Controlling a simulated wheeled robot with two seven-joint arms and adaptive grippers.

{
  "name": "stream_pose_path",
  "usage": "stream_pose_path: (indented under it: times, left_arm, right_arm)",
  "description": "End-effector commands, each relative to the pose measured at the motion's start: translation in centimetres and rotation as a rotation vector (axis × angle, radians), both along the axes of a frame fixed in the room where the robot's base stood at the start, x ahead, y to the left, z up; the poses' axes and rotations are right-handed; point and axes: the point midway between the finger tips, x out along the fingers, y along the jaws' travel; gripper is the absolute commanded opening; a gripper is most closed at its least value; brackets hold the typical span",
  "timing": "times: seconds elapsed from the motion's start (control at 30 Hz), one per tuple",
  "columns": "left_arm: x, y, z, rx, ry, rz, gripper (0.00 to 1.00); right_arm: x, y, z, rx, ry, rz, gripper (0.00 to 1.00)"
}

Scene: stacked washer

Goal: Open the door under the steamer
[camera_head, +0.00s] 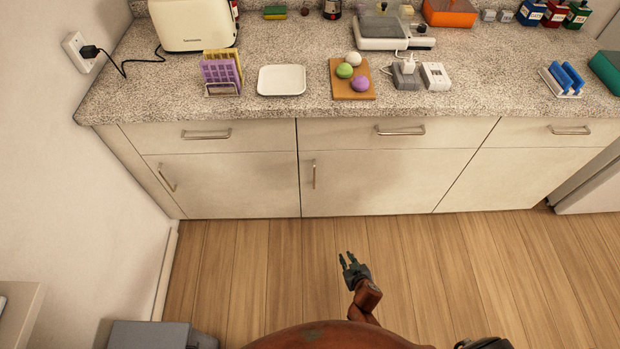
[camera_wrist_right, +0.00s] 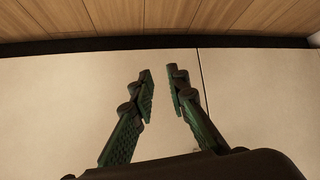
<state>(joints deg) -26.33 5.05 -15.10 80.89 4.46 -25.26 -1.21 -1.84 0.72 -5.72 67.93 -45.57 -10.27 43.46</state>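The cabinet has a left door (camera_head: 231,186) with an upright bar handle (camera_head: 167,177), and a middle door (camera_head: 380,182) with an upright bar handle (camera_head: 314,174) near its left edge. Both doors look shut. A flat white-and-grey appliance (camera_head: 383,34) stands on the counter above the middle door; I cannot tell for sure that it is the steamer. My right gripper (camera_head: 348,259) is in front of the middle door, apart from its handle. In the right wrist view its fingers (camera_wrist_right: 161,80) are apart and empty, with pale cabinet fronts behind. My left gripper is not in view.
Closed drawers (camera_head: 387,133) with bar handles run above the doors. A cream toaster-like appliance (camera_head: 194,24) and small items stand on the speckled counter (camera_head: 300,102). The wooden floor (camera_head: 240,260) before the cabinet is clear. A grey box (camera_head: 150,335) stands at lower left.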

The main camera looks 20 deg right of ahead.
Motion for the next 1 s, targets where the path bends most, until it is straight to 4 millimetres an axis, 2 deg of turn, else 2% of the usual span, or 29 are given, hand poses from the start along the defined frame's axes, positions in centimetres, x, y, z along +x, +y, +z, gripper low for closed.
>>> stream_pose_path:
  times: [0.03,0.1,0.2,0.33,0.5,0.6,0.77,1.0]
  left_arm:
    - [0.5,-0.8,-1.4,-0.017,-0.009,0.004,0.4]
    - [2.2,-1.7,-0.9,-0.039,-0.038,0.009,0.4]
    - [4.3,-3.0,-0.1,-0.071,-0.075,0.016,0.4]
    - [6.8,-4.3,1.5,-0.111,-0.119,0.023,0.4]
    - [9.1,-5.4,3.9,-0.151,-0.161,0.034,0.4]
    - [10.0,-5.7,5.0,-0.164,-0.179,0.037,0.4]
    - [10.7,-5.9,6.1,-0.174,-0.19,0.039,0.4]
    - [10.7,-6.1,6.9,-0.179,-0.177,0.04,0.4]
  right_arm:
    - [3.1,0.7,-0.1,0.004,-0.064,-0.005,0.15]
    - [7.3,1.5,2.6,0.011,-0.165,-0.013,0.15]
    - [12.4,2.7,6.9,0.025,-0.309,-0.027,0.15]
    - [16.9,4.0,12.2,0.042,-0.478,-0.04,0.15]
    - [19.7,5.1,17.7,0.061,-0.64,-0.053,0.15]
    - [20.4,5.5,19.9,0.068,-0.697,-0.057,0.15]
    - [21.2,5.7,21.6,0.07,-0.735,-0.058,0.15]
    - [24.7,5.4,22.0,0.071,-0.738,-0.058,0.15]
